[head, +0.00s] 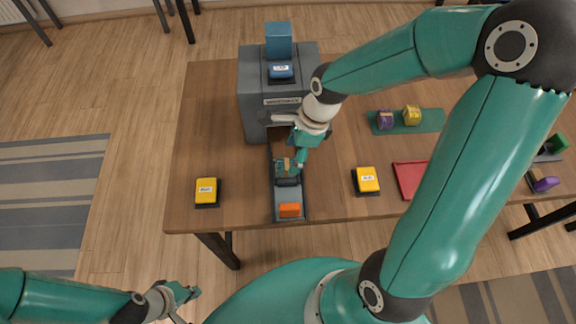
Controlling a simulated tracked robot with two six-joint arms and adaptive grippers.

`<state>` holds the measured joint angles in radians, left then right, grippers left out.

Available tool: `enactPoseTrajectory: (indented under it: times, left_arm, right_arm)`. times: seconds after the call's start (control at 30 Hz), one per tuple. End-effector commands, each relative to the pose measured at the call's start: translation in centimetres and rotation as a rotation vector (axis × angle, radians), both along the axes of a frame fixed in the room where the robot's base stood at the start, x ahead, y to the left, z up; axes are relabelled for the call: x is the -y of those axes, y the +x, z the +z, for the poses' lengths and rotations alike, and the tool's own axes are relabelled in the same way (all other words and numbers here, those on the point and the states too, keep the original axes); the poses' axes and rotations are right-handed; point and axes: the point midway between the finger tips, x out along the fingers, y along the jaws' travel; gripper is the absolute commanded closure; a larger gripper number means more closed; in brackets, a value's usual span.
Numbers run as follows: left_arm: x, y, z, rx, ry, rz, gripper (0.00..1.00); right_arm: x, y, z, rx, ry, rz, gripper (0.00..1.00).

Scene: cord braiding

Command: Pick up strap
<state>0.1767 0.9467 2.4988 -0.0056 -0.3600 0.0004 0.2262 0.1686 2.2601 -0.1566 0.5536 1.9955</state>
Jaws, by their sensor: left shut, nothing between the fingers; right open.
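No strap can be made out clearly. A small tan and dark piece (284,167) lies at the upper part of the grey track (290,198), partly hidden by my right gripper; I cannot tell what it is. My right gripper (295,162) is open, pointing down over that track in front of the grey machine (258,115). Whether its fingers touch the piece is not clear. My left gripper (184,296) is shut and empty, low in the picture, off the table's front edge.
An orange block (289,210) sits at the track's front end. Yellow buttons stand left (206,191) and right (367,180) of it. A green tray (433,121) holds a purple and a yellow piece. A red tray (410,178) lies right, partly behind my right arm.

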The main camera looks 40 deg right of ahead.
Motion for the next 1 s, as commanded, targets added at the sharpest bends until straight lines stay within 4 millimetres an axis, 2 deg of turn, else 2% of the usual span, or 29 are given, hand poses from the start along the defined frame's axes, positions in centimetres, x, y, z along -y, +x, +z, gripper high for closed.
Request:
enactPoseTrajectory:
  times: [0.23, 0.4, 0.67, 1.0]
  left_arm:
    - [0.0, 0.0, 0.7, 0.0, 0.0, 0.0, 1.0]
    - [0.0, 0.0, 0.6, 0.0, 0.0, 0.0, 1.0]
    - [0.0, 0.0, 0.6, 0.0, 0.0, 0.0, 1.0]
    - [0.0, 0.0, 0.6, 0.0, 0.0, 0.0, 1.0]
  right_arm:
    - [-1.5, 0.3, -2.7, -0.007, 0.002, 0.004, 0.33]
    - [-1.8, 0.6, -4.5, -0.004, 0.001, 0.001, 0.33]
    - [-1.8, 0.7, -4.7, -0.002, 0.001, 0.001, 0.35]
    - [-1.8, 0.7, -4.6, -0.002, 0.001, 0.001, 0.92]
